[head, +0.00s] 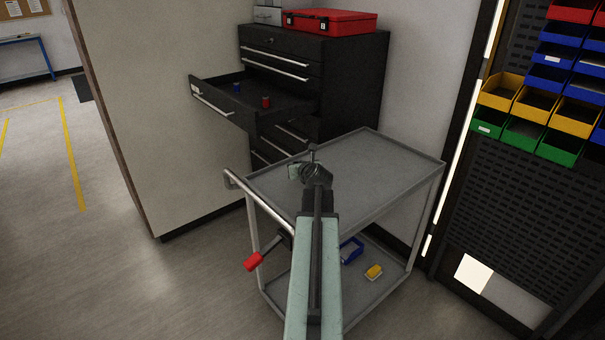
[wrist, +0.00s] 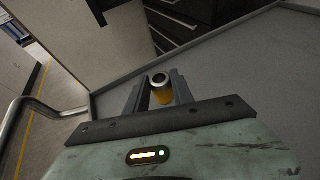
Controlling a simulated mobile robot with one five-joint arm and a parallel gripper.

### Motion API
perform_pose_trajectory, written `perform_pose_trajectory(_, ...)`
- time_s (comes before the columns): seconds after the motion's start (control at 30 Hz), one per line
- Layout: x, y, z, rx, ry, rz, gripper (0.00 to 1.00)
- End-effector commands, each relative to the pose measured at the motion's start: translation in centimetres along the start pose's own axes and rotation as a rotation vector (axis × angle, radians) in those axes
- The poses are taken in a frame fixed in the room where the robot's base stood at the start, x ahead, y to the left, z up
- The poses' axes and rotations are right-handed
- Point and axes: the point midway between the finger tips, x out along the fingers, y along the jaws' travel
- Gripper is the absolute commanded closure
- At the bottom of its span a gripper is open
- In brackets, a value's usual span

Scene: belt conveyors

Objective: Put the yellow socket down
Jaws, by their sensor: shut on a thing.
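The yellow socket (wrist: 161,91) shows in the wrist view as a small cylinder with a dark round opening at its top end. My gripper (wrist: 160,88) is shut on it, one finger on each side. In the head view my gripper (head: 308,170) is over the grey top of the cart (head: 385,157), towards its left part. I cannot make out the socket in the head view; my arm hides that area. I cannot tell whether the socket touches the cart top.
The cart top looks clear right of my gripper. Behind it stands a black drawer cabinet (head: 350,80) with an open drawer (head: 222,108) holding a blue socket (head: 237,87) and a red one (head: 266,102). A blue tray (head: 350,249) and a yellow item (head: 374,271) lie on the lower shelf.

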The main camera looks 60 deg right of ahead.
Motion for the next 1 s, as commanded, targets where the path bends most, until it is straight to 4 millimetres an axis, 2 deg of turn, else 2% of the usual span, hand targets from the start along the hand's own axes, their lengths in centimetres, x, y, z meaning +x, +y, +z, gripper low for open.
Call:
perform_pose_trajectory(0.1, -0.3, -1.3, -0.6, 0.0, 0.0, -0.001, 1.0)
perform_pose_trajectory(0.2, 0.8, -1.0, -3.1, -0.001, 0.0, 0.001, 1.0)
perform_pose_trajectory(0.27, 1.1, -1.0, -3.9, -0.001, 0.0, 0.001, 1.0)
perform_pose_trajectory(0.6, 1.1, -0.9, -3.8, -0.001, 0.0, 0.001, 1.0)
perform_pose_trajectory(0.63, 1.1, -0.9, -3.8, -0.001, 0.0, 0.001, 0.68)
perform_pose_trajectory(0.7, 1.1, -0.9, -3.7, -0.001, 0.0, 0.001, 0.49)
perform_pose_trajectory(1.0, 1.1, -0.9, -3.6, -0.001, 0.0, 0.001, 0.49)
